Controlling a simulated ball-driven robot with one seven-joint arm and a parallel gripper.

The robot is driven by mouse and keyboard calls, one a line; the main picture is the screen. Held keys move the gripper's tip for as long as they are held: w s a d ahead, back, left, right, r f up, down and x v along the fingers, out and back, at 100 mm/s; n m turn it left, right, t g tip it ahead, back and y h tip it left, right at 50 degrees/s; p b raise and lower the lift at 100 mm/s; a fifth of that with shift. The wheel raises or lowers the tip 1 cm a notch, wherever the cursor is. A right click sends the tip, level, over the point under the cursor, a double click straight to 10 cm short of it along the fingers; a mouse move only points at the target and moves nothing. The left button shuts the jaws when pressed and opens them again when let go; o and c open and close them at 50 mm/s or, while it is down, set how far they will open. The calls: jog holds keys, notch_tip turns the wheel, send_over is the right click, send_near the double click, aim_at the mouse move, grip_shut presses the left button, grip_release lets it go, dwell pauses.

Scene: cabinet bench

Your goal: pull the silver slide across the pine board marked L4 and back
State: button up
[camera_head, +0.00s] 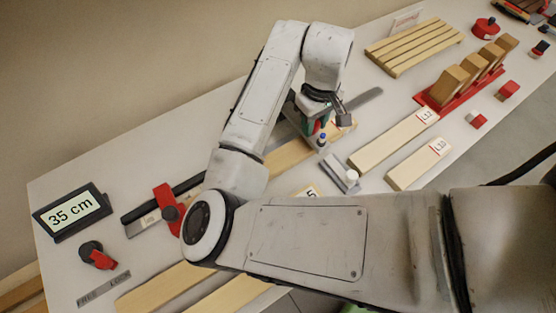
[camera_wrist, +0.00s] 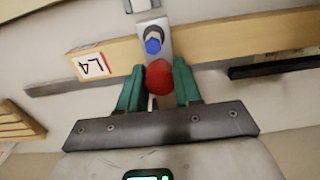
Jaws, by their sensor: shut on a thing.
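The pine board marked L4 (camera_wrist: 235,38) runs across the wrist view, with its L4 label (camera_wrist: 90,64) left of the slide. The silver slide (camera_wrist: 158,24) lies across the board and carries a blue knob (camera_wrist: 153,45) and a red knob (camera_wrist: 159,77). My gripper (camera_wrist: 160,72) has its teal fingers shut on the red knob, beside the board's edge. In the head view my gripper (camera_head: 315,128) is over the board (camera_head: 290,155), and my arm hides part of it. The slide's blue knob (camera_head: 322,141) shows just beside the fingers.
A silver plate with a white knob (camera_head: 351,175) sits in front of the board. A display (camera_head: 71,211) reads 35 cm. A red-handled dial (camera_head: 98,256) stands by a FREE/LOCK label. A slatted rack (camera_head: 415,46) is behind.

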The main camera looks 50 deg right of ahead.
jog(key=shift+w+d+r+p, duration=0.1)
jog(key=shift+w+d, duration=0.25)
jog(key=shift+w, duration=0.95)
jog(key=shift+w+d+f+p, duration=0.1)
jog(key=shift+w+d, duration=0.3)
jog(key=shift+w, duration=0.9)
jog(key=shift+w+d+r+p, duration=0.1)
jog(key=shift+w+d, duration=0.25)
jog(key=shift+w, duration=0.95)
jog(key=o, duration=0.9)
notch_tip(320, 180, up, 5)
jog(key=p, duration=0.4)
jog(key=shift+p, duration=0.3)
jog(key=shift+r, duration=1.95)
